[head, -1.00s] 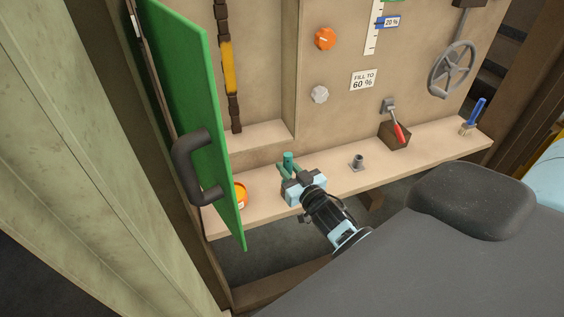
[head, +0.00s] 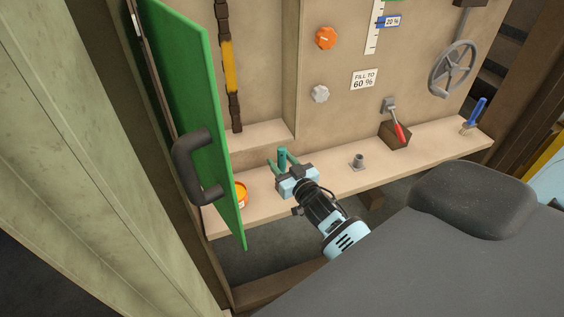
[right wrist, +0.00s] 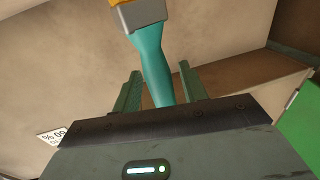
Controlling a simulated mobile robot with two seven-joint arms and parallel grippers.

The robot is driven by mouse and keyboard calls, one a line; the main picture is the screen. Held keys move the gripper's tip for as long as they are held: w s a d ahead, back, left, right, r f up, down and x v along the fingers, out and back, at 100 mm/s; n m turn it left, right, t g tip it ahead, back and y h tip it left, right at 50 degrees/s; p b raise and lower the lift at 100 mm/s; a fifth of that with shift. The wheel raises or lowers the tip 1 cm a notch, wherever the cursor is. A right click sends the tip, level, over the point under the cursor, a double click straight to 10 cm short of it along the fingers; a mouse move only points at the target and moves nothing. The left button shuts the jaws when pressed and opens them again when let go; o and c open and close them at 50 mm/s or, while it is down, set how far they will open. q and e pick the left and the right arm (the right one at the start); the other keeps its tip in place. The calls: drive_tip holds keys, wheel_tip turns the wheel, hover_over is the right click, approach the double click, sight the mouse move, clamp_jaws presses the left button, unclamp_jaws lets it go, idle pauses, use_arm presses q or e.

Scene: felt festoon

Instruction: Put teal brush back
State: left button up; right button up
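The teal brush (right wrist: 153,60) has a teal handle and a grey ferrule in the right wrist view. My right gripper (head: 283,164) is at the handle, with one finger on either side. In the right wrist view the fingers (right wrist: 160,85) are spread, with gaps beside the handle. My left gripper is not in view.
The shelf (head: 325,174) carries an orange can (head: 241,194), a small grey socket (head: 358,161), a red-handled lever (head: 399,132) and a blue brush (head: 476,112). A green door (head: 195,110) stands open at the left, close to the can.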

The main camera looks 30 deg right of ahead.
drive_tip(key=shift+r, duration=0.25)
drive_tip(key=shift+s+f, duration=0.1)
drive_tip(key=shift+s, duration=0.25)
drive_tip(key=s, duration=1.1)
drive_tip(key=shift+s+a, duration=0.15)
drive_tip(key=shift+a, duration=0.2)
drive_tip(key=shift+f, duration=0.1)
drive_tip(key=s+a+f+g+y, duration=0.1)
drive_tip(key=s+a+f+g, duration=0.2)
drive_tip(key=s+f, duration=0.3)
drive_tip(key=s+a+f+n+g+y, duration=0.1)
drive_tip(key=s+a+f+g, duration=0.2)
drive_tip(key=s, duration=0.9)
drive_tip(key=s+a+f+n+g+y, duration=0.1)
drive_tip(key=s+a+f+g, duration=0.3)
drive_tip(key=s+a+f, duration=0.4)
wheel_tip(320, 180, down, 2)
drive_tip(key=shift+s+a, duration=0.15)
drive_tip(key=shift+s, duration=0.95)
drive_tip(key=shift+c, duration=0.2)
